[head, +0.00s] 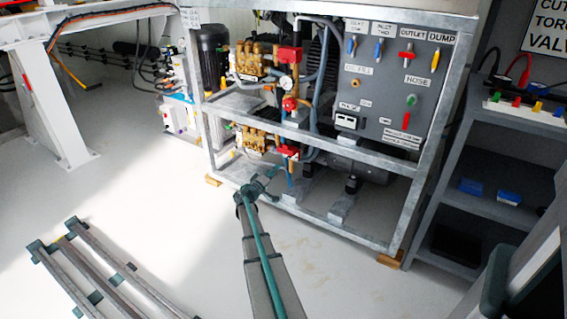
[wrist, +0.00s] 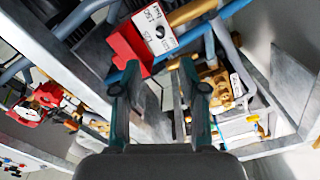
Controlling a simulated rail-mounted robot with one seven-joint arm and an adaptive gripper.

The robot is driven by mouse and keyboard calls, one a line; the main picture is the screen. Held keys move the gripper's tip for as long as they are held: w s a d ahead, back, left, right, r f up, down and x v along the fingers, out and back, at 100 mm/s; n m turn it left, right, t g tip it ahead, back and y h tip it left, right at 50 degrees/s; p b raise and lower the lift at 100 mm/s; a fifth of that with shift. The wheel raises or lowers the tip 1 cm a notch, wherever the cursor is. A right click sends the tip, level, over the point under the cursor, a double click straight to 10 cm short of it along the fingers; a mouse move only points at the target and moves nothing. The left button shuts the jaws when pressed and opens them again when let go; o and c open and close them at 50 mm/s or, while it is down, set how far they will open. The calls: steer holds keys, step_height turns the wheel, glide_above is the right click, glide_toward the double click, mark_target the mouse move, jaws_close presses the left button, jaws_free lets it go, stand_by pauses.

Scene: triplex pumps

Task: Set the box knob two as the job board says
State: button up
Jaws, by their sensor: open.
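In the wrist view, a red box (wrist: 124,45) has a white label plate (wrist: 152,17) with a small dark round knob on it. The lettering is tilted and too small to read surely, so I cannot tell if this is knob two. In the head view, a lower red box (head: 288,152) and an upper red box (head: 289,54) sit on the pump frame. My gripper (head: 263,184) is below and left of the lower one. In the wrist view my gripper (wrist: 158,88) is open and empty, its fingers just below the red box. A white sign (head: 547,25) shows cut-off words.
Steel frame bars (head: 310,208) and blue pipes surround the gripper. Brass pumps (head: 255,142) stand close by. A grey panel (head: 385,95) carries coloured valve handles. A shelf rack (head: 500,160) stands at right. Metal rails (head: 95,270) lie on the floor at left.

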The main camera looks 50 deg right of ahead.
mark_target(288, 158)
steer(key=w+d+b, duration=0.1)
steer(key=d+b, duration=0.1)
steer(key=d, duration=0.8)
steer(key=shift+b, duration=0.4)
steer(key=shift+d, duration=0.1)
jaws_close()
